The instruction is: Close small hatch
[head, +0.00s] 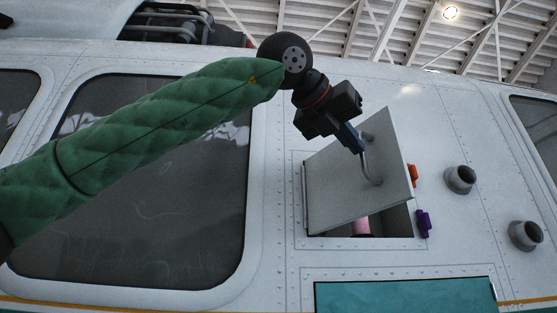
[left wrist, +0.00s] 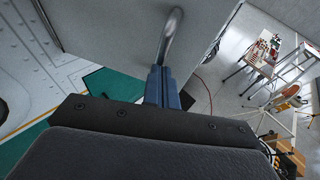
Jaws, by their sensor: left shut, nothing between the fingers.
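The small hatch (head: 330,190) is a light grey panel on the white helicopter side. It stands partly open, its left edge at the frame and its right edge swung out. A curved metal handle (head: 367,166) sits on its outer face. My left gripper (head: 356,143) is shut and empty, its blue fingers at the upper part of the handle. In the left wrist view, the shut fingers (left wrist: 163,78) are right by the handle (left wrist: 171,38); I cannot tell if they touch. My right gripper is not in view.
Behind the hatch, the opening (head: 392,224) shows a pink cylinder (head: 361,226). An orange latch (head: 413,175) and a purple latch (head: 423,223) are at its right. Two round ports (head: 460,179) protrude further right.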

